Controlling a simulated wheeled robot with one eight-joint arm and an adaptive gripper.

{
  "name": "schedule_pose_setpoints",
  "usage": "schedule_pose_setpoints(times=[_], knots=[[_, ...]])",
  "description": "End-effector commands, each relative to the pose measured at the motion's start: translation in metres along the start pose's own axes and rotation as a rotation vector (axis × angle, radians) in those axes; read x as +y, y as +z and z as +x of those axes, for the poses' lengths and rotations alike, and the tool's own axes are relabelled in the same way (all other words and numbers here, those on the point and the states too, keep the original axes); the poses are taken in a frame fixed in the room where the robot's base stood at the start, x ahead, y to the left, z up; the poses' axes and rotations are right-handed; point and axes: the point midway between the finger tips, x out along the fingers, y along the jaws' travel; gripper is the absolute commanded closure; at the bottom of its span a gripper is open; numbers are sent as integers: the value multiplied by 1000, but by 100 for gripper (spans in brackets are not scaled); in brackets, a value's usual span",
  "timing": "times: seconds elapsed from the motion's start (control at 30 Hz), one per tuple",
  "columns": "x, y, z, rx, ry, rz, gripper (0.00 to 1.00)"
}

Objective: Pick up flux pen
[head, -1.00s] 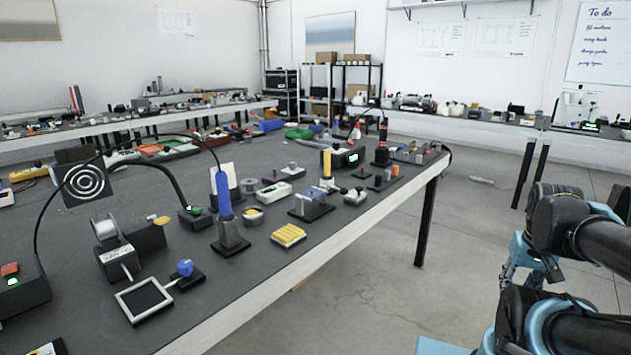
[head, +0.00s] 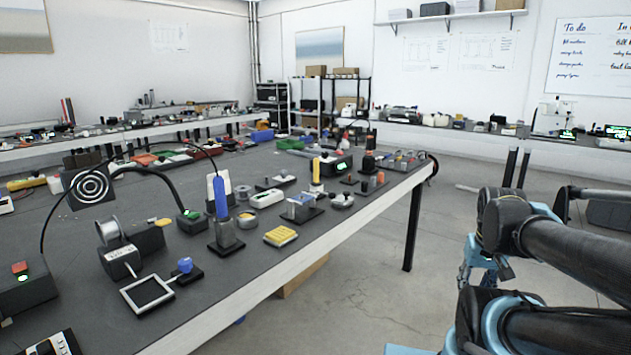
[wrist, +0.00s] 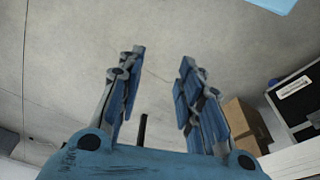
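I cannot tell for sure which item is the flux pen. A thicker blue upright item (head: 221,197) stands in a dark block holder nearer to me. My gripper (wrist: 162,56) is open and empty in the wrist view, with bare floor between and beyond its blue fingers. My arm is at the right of the head view, off the bench and well apart from these items.
The bench holds many small items, including a yellow block (head: 280,236), a white-framed pad (head: 147,294) and a round target plate (head: 91,187). Open floor (head: 345,290) lies right of the bench. Cardboard boxes (wrist: 243,125) show in the wrist view.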

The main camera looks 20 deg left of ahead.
Motion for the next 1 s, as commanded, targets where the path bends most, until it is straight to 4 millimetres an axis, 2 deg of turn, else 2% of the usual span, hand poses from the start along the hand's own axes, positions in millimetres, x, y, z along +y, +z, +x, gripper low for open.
schedule_pose_setpoints(times=[0.13, 0.27, 0.37, 0.63, 1.0], knots=[[-4, 4, -6, 19, -12, 9, 57], [-22, -15, -8, 50, -73, 59, 57], [-45, -40, -12, 88, -159, 133, 57], [-125, -114, -30, 148, -462, 402, 57], [-226, -202, -64, 57, -889, 813, 57]])
